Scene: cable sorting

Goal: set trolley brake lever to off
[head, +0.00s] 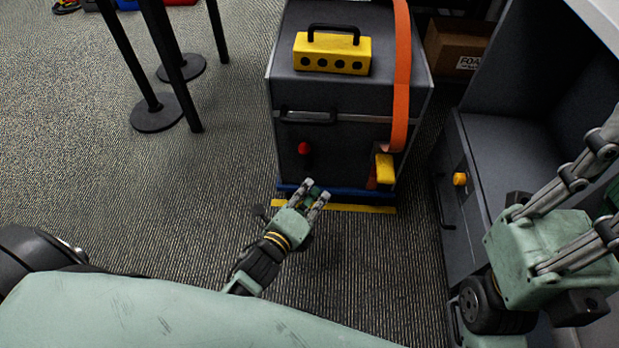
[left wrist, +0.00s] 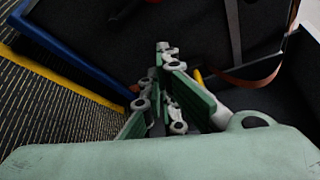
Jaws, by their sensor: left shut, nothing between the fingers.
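The trolley (head: 290,165) is a dark grey cabinet on a blue base (head: 345,193), standing on the floor in the head view. Its front has a red knob (head: 304,148) at left and a yellow block-like part (head: 385,168) at lower right. I cannot tell for sure which of these is the brake lever. My left gripper (head: 317,188) is shut and empty, low before the trolley's front, below the red knob. In the left wrist view its fingers (left wrist: 165,85) are beside the blue base edge (left wrist: 70,55). My right gripper (head: 608,185) has its fingers spread, tips partly cut off at right.
An orange strap (head: 401,75) hangs down the trolley's front. A yellow box with holes (head: 332,55) sits on top. A grey cabinet (head: 470,185) with an orange knob (head: 460,179) stands right. Black posts (head: 155,112) stand left. A yellow strip (head: 350,207) marks the floor.

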